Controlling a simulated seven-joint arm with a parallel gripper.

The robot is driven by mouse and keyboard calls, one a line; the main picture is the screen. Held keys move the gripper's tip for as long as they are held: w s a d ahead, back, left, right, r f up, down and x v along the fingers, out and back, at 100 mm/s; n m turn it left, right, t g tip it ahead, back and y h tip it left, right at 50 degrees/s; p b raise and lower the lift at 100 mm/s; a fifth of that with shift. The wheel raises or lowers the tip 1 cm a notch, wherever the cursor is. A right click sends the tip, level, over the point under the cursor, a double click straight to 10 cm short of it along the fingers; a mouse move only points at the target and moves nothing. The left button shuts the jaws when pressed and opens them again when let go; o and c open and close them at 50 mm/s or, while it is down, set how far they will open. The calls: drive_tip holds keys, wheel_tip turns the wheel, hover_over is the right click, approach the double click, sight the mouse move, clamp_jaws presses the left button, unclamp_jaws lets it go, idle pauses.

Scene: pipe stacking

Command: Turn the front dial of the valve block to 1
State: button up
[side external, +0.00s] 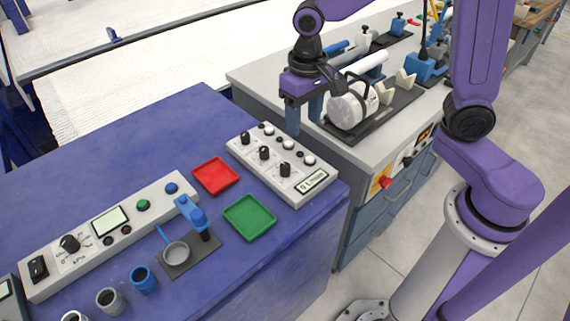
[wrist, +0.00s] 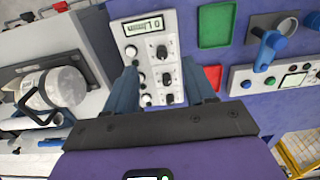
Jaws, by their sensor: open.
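The valve block (side external: 272,172) looks to be the pale box on the blue table, with three black dials in a row, white buttons and a small display (side external: 313,181). The dial nearest the display (side external: 285,169) stands closest to the side camera; the middle dial (side external: 264,153) and far dial (side external: 245,138) are behind it. In the wrist view the block (wrist: 146,50) lies between my fingers, with the near dial (wrist: 162,52) ahead of the tips. My gripper (side external: 304,127) is open and empty, above the block's right side. The dial settings are too small to read.
A red tray (side external: 215,176) and a green tray (side external: 250,217) lie left of the block. A control panel (side external: 105,231), a blue-handled stand (side external: 195,216) and cups are further left. A grey bench (side external: 340,150) with a white jug (side external: 350,106) stands close on the right.

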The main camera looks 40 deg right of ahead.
sight(285, 164)
drive_tip(key=w+f+m, duration=0.2)
drive_tip(key=w+m, duration=0.2)
drive_tip(key=w, duration=0.2)
drive_tip(key=f, duration=1.7)
drive_tip(key=shift+w+d+f, duration=0.1)
drive_tip(key=shift+d, duration=0.1)
clamp_jaws()
